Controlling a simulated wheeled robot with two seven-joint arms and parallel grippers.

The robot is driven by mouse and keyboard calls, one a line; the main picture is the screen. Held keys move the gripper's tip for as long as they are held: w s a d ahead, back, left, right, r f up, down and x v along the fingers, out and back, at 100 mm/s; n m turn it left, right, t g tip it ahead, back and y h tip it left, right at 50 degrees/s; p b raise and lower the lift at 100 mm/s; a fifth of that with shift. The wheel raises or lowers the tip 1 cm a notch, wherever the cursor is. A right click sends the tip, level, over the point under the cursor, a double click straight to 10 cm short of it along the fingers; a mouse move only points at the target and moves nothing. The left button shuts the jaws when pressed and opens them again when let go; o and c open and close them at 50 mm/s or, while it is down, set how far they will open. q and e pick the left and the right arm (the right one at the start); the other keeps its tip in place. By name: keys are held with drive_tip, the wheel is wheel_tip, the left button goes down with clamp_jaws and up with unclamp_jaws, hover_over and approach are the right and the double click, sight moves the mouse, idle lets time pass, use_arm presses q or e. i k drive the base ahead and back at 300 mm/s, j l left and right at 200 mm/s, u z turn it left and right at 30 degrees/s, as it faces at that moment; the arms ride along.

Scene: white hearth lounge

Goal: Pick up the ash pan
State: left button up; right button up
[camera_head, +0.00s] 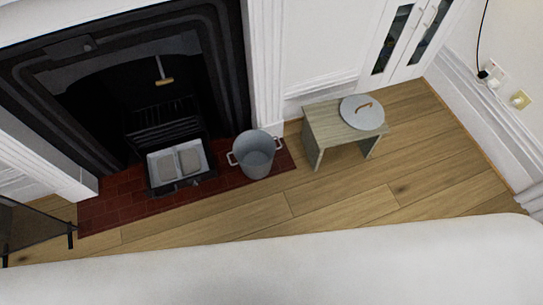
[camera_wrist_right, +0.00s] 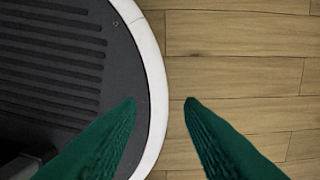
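The ash pan (camera_head: 181,184) is a shallow, dark-edged pan with a pale inside, at the front of the fireplace in the head view. Two grey, flat lumps lie in it, and a small dark handle shows at its front. It sits below the black grate (camera_head: 163,125), over the red tiled hearth. My right gripper (camera_wrist_right: 160,102) shows only in the right wrist view, with its two green fingers apart and nothing between them. It is over wooden floor beside my round black base, away from the pan. My left gripper is in neither view.
A grey metal bucket (camera_head: 255,155) stands on the hearth just right of the pan. A wooden stool (camera_head: 318,128) with a round grey lid (camera_head: 362,116) is further right. A brush (camera_head: 163,78) hangs in the fireplace. A white padded surface (camera_head: 300,262) spans the foreground; floor between is clear.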

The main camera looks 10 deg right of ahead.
sight(178, 162)
drive_tip(key=u, duration=0.9)
drive_tip(key=i+l, duration=0.1)
